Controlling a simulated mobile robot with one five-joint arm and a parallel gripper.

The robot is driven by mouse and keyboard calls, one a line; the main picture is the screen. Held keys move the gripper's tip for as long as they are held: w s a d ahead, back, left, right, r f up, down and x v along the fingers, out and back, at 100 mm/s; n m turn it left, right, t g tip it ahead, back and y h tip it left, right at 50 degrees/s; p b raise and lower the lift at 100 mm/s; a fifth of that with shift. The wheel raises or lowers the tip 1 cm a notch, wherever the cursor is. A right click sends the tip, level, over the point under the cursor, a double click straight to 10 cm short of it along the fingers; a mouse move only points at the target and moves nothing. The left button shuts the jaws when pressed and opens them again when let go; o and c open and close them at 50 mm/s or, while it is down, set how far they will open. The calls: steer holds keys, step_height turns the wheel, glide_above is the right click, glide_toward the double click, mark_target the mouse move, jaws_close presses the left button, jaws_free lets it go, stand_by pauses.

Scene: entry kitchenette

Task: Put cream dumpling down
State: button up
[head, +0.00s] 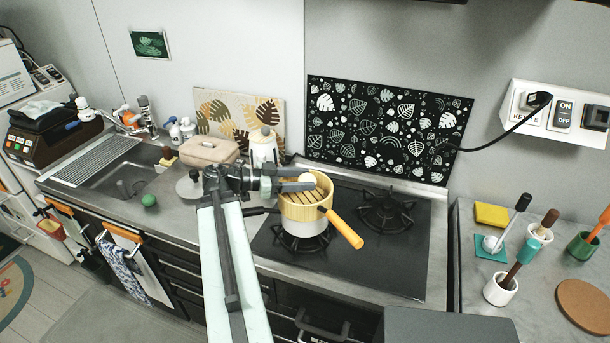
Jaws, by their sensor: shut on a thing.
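My gripper (300,184) reaches in from the left, over the back left rim of a yellow slatted steamer basket (305,213). It is shut on the cream dumpling (308,177), a small pale round thing, partly hidden by the fingers. The dumpling is above or at the basket's back part; I cannot tell whether it touches the slats. The basket sits on a white pot (302,227) with an orange handle (345,229) pointing to the lower right. The pot stands on the front left burner.
The right burner (387,209) of the black stove is bare. A white kettle (264,147), a beige box (208,150) and a round lid (189,188) stand left of the stove. Brushes in cups (500,290) stand on the right counter.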

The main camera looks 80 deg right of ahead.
steer(key=shift+f+b, duration=0.6)
steer(key=shift+b, duration=0.05)
steer(key=o, duration=1.3)
steer(key=shift+o, duration=0.2)
steer(key=shift+r, duration=0.1)
steer(key=shift+r+p, duration=0.35)
steer(key=shift+p, duration=0.15)
steer(key=shift+r+p, duration=0.6)
steer(key=v, duration=0.4)
steer(key=p+v, duration=0.1)
steer(key=v, duration=0.3)
steer(key=f+v, duration=0.1)
steer(key=v, duration=0.3)
